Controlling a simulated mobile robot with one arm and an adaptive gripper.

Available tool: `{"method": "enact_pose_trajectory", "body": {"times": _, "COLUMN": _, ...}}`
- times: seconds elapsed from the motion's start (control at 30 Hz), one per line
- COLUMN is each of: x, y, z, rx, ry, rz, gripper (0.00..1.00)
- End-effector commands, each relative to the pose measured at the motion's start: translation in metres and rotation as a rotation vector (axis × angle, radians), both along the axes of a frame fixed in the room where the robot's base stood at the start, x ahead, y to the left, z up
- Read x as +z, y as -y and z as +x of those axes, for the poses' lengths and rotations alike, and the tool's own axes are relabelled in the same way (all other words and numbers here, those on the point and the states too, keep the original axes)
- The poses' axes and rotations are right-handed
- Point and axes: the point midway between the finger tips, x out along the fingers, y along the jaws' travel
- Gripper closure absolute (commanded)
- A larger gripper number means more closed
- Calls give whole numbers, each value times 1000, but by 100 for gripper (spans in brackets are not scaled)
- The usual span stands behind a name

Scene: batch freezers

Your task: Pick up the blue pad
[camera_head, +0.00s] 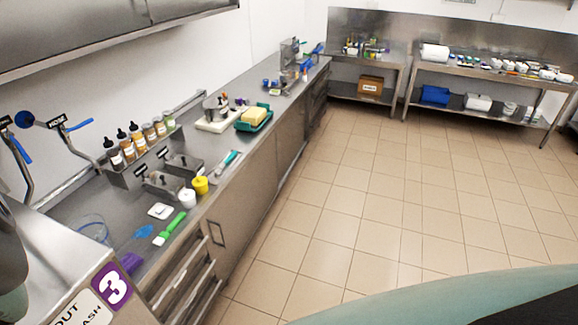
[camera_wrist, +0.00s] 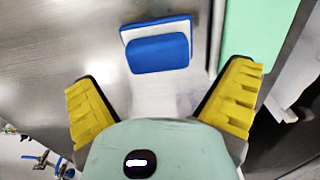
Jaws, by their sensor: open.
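In the wrist view, the blue pad (camera_wrist: 158,53) lies on a steel surface near the top of the picture. It has a raised blue block on a flat blue piece with a white edge. My gripper (camera_wrist: 162,80) has its two yellow ribbed fingers spread wide. The pad appears beyond the fingertips, roughly between them, and neither finger touches it. Nothing is held. I cannot pick out this pad surely in the head view, and my gripper's fingers do not show there.
A pale green panel (camera_wrist: 247,40) lies right of the pad. In the head view, the steel counter holds squeeze bottles (camera_head: 127,143), a yellow cup (camera_head: 200,185), a green-handled tool (camera_head: 170,228) and a green tray (camera_head: 265,121). The tiled floor (camera_head: 370,215) is clear.

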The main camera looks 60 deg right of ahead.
Motion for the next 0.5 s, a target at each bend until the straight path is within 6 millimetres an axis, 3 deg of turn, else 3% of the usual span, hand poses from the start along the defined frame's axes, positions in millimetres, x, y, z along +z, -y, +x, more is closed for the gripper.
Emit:
{"method": "enact_pose_trajectory", "body": {"times": 0.17, "x": -6, "y": 2, "z": -3, "rx": 6, "ry": -3, "rz": -5, "gripper": 0}}
{"method": "enact_pose_trajectory", "body": {"times": 0.5, "x": -39, "y": 1, "z": -2, "rx": 5, "ry": -1, "rz": 4, "gripper": 0}}
